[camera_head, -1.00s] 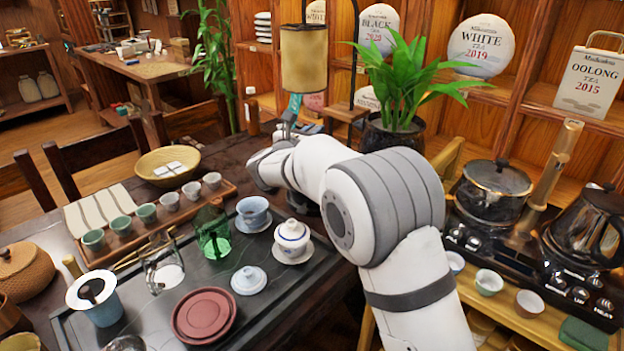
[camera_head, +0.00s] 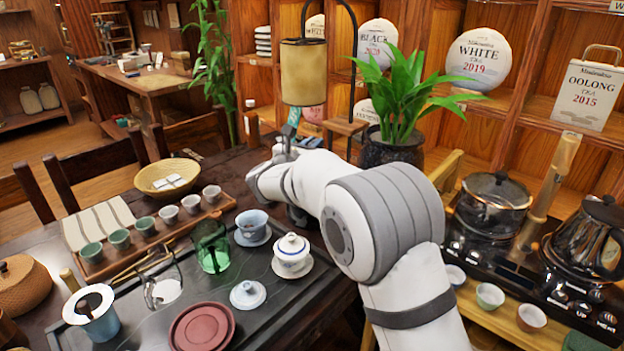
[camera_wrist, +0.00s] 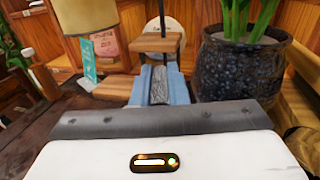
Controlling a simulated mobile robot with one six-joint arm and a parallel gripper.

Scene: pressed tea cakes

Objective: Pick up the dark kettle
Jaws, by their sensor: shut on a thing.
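A dark kettle (camera_head: 590,243) with a black lid and handle stands on the black stove panel at the right edge of the head view. It is upright and well apart from my gripper. A second dark lidded pot (camera_head: 493,200) stands to its left. My gripper reaches away toward the back of the table, left of the potted plant. In the wrist view my gripper (camera_wrist: 159,88) has pale blue fingers closed on a small grey, textured thing (camera_wrist: 159,86). What that thing is I cannot tell. The kettle does not show in the wrist view.
A lamp (camera_head: 303,72) and a plant in a dark pot (camera_head: 390,148) stand close by my gripper. The tea tray (camera_head: 130,330) holds cups, a green glass and a red dish (camera_head: 202,327). Small cups line the right-hand table's front edge.

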